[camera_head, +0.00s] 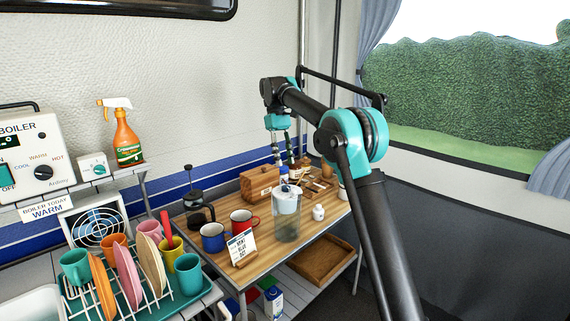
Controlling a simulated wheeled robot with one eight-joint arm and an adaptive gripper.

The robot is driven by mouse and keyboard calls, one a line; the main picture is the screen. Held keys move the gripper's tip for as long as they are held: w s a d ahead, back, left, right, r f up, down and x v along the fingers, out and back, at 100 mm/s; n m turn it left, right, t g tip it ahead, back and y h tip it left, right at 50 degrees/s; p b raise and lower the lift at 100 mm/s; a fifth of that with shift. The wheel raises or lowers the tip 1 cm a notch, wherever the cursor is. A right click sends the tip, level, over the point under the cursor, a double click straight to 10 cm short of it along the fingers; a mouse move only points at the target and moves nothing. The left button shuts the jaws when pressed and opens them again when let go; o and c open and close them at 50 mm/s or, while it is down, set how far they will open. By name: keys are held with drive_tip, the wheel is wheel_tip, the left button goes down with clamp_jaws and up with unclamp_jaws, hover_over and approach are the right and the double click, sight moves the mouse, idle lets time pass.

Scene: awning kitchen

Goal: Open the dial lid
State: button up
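I cannot tell for certain which thing has the dial lid. A clear pitcher (287,226) with a pale blue-and-white top stands upright near the front edge of the wooden table. Its lid details are too small to read. My gripper (282,163) hangs from the arm, pointing down over the back part of the table, behind and above the pitcher. Its two dark fingers look apart, with nothing seen between them. A small blue-and-white item (284,172) shows just below the fingertips; I cannot tell if they touch it.
On the table (208,262) are a wooden box (260,185), a blue mug (213,238), a red mug (243,221), a French press (197,208), a sign (241,246) and a small white jar (318,212). A dish rack (150,290) stands left. A boiler (30,150) is farther left.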

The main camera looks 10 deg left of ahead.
drive_tip(key=shift+v, duration=2.65)
drive_tip(key=shift+d, duration=0.1)
